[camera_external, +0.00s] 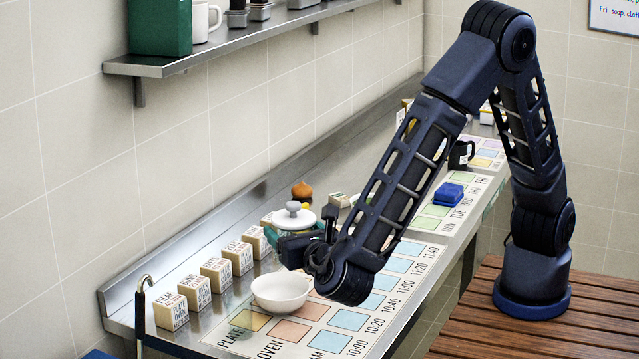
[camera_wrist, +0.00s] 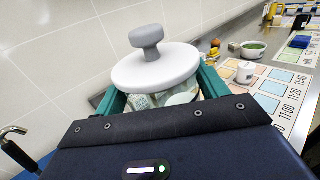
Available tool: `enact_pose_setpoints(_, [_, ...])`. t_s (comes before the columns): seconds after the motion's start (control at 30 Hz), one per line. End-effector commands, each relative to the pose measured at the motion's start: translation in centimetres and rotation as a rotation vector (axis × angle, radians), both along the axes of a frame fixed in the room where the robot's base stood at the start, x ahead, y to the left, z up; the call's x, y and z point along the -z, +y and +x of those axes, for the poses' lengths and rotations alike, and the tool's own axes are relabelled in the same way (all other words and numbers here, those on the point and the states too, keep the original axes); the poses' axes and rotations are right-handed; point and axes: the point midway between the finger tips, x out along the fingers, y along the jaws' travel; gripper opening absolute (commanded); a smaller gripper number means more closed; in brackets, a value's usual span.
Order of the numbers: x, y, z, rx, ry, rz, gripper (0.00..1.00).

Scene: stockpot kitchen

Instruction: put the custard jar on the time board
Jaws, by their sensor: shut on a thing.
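A jar with a wide white lid and a grey knob is between the teal fingers of my gripper (camera_external: 290,240). Its lid (camera_external: 293,217) shows above the fingers, and the lid (camera_wrist: 155,68) fills the middle of the wrist view. The jar body (camera_wrist: 165,97) is mostly hidden; I cannot read a label. The jar looks upright, raised above the counter. The time board (camera_external: 350,320), with coloured squares, printed times and the words PLATE and OVEN, lies flat on the steel counter below and right of my gripper. It also shows in the wrist view (camera_wrist: 272,104).
Several labelled wooden blocks (camera_external: 216,273) line the back. An orange-brown object (camera_external: 301,191) stands behind the jar. The wrist view shows a small white pot (camera_wrist: 245,73) and a green-filled bowl (camera_wrist: 253,49). A blue object (camera_external: 448,195) lies farther along.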

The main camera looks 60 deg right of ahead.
Motion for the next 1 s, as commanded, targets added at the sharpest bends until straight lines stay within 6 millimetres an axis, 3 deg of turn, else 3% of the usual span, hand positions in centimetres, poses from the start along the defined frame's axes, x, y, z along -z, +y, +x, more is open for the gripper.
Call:
enact_pose_setpoints(0.7, [13.0,0.2,-0.1,-0.006,0.001,-0.004,0.40])
enact_pose_setpoints(1.0, [15.9,0.2,-0.1,-0.005,0.000,-0.001,0.40])
